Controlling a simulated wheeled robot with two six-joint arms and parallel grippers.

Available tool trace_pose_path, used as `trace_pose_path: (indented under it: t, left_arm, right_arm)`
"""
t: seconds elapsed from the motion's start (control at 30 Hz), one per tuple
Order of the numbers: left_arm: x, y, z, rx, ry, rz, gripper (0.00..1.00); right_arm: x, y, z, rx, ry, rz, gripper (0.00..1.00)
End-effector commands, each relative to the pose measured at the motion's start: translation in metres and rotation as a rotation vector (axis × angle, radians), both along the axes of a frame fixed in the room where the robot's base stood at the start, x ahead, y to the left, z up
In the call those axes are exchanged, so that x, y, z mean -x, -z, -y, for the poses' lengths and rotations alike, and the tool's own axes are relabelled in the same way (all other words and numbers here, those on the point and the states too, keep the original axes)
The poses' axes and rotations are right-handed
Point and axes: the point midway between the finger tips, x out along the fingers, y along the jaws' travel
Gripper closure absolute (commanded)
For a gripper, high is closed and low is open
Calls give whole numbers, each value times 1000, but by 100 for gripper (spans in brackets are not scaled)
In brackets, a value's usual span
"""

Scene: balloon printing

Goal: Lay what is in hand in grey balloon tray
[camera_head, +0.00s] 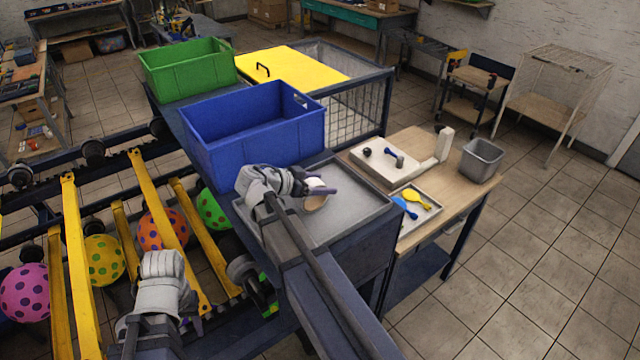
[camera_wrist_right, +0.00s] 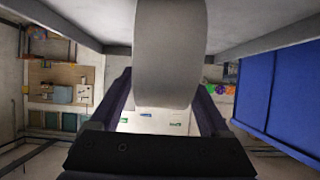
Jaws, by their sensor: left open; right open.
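My right gripper (camera_head: 320,192) is open above the large grey tray (camera_head: 352,222) on the dark stand. A pale, tan-ended rounded thing (camera_head: 315,202) shows at its fingers. In the right wrist view a large smooth grey rounded piece (camera_wrist_right: 170,50) fills the space between the open fingers; I cannot tell whether they touch it. A smaller pale tray (camera_head: 428,214) on the wooden table holds a blue balloon (camera_head: 403,206) and a yellow balloon (camera_head: 416,198). My left gripper (camera_head: 162,270) is open near the rails at lower left; its fingertips are hard to make out.
A blue crate (camera_head: 255,135) stands just behind the large grey tray, with a green crate (camera_head: 190,72) further back. A white board with small tools (camera_head: 385,158) and a grey bin (camera_head: 481,160) are on the wooden table. Yellow rails (camera_head: 150,230) with spotted balls lie left.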

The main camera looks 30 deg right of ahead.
Motion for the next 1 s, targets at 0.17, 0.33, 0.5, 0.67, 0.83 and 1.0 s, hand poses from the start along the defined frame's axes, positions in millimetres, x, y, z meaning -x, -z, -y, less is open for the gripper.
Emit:
trace_pose_path:
  t: [0.17, 0.33, 0.5, 0.67, 0.83, 1.0]
  left_arm:
    - [0, -1, 0, 0, 0, 0, 50]
    - [0, -13, 0, 0, -2, 0, 50]
    - [0, -31, 0, 1, -6, 0, 50]
    - [0, -46, 0, 2, -10, 0, 50]
    - [0, -57, 0, 2, -12, 1, 50]
    - [0, -61, 0, 2, -12, 1, 50]
  right_arm:
    - [0, -1, 0, 0, 0, 0, 20]
    - [0, -13, -11, 0, -3, -1, 20]
    - [3, -32, -42, 0, -4, 0, 20]
    - [5, -46, -70, 0, -4, 0, 20]
    - [6, -57, -92, 0, -4, 0, 20]
    - [8, -61, -103, 0, -1, 0, 20]
